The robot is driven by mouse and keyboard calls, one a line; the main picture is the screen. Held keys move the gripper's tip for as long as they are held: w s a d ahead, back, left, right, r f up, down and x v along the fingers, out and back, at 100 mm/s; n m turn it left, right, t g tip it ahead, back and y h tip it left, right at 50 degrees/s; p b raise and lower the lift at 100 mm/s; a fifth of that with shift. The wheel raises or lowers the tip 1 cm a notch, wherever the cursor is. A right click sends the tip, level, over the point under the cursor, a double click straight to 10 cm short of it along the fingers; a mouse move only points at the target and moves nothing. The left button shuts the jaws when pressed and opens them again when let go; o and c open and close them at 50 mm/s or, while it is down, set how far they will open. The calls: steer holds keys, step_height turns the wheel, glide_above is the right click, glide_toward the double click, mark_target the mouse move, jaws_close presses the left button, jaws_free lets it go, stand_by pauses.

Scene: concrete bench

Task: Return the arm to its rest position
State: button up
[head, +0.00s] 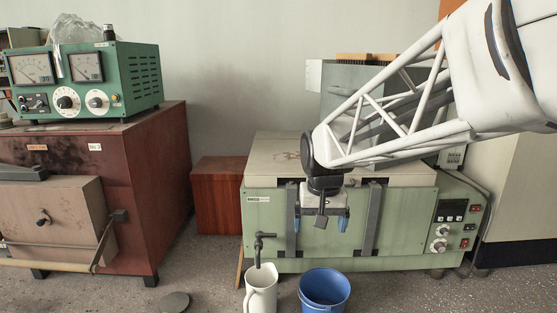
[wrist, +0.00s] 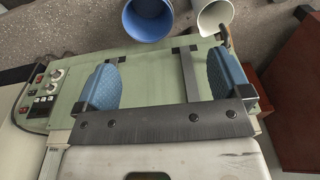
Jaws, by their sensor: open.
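My arm (head: 400,110) reaches in from the upper right in the head view. My gripper (head: 320,222) hangs at its end, pointing down in front of the green front of a bench machine. Its two blue-padded fingers stand apart with nothing between them. In the wrist view my gripper (wrist: 165,82) shows the same wide gap, with the green machine front behind it. Whether the fingers touch the machine cannot be told.
The green machine (head: 400,235) with a pale top stands behind my gripper. A white jug (head: 261,293) and a blue bucket (head: 324,290) stand below on the speckled floor. A red-brown cabinet (head: 150,190) carrying a green meter box (head: 135,80) is at left.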

steer(key=s+d+f, duration=0.1)
steer(key=s+d, duration=0.2)
steer(key=s, duration=0.5)
steer(key=s+d+f+t, duration=0.1)
steer(key=s+d, duration=0.2)
steer(key=s, duration=0.5)
steer(key=s+d+f, duration=0.1)
steer(key=s+d, duration=0.2)
steer(key=s, duration=0.5)
steer(key=shift+s+f, duration=0.35)
steer(key=shift+s, duration=0.05)
